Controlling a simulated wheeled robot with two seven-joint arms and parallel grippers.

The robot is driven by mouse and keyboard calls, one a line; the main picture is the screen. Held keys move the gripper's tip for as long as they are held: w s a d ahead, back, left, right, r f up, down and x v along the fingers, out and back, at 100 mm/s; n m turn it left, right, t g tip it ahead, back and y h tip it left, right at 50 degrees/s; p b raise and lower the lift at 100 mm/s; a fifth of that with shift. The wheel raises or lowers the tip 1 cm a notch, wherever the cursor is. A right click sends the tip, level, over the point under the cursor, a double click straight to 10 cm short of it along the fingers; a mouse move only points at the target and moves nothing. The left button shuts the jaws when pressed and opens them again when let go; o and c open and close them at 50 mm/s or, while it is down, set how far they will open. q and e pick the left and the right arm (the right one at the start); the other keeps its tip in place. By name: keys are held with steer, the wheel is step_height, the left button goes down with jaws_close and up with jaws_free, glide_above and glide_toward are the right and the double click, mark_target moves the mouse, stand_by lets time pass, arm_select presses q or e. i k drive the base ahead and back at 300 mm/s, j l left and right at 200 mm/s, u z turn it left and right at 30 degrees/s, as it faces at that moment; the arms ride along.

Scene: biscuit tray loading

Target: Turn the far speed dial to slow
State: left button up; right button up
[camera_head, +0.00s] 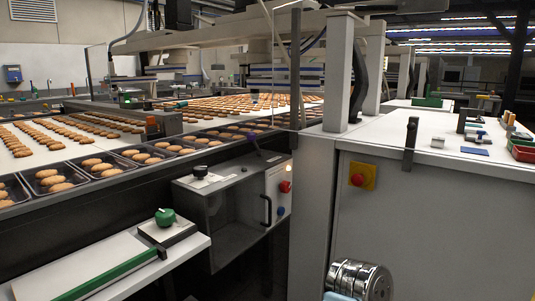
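Two dials show in the head view. The farther one is a small black dial (200,172) on a pale plate, on top of a grey control box (200,195) beside the conveyor. The nearer one is a green dial (165,217) on a dark and white base (168,233), at the end of a white ledge. The markings on both dials are too small to read, so I cannot tell their settings. Neither of my grippers is in view, and neither is touching a visible dial.
Black trays of biscuits (50,181) line the conveyor behind the dials. A grey cabinet (430,215) stands right. Shiny metal cylinders (358,278) are at bottom centre-right.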

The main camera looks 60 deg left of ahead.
mark_target(200, 172)
steer(key=i+u, duration=0.45)
steer(key=i+l+u, duration=0.2)
steer(key=u, duration=0.3)
steer(key=i+l+u, duration=0.45)
steer(key=k+j, duration=0.05)
steer(key=j, duration=0.05)
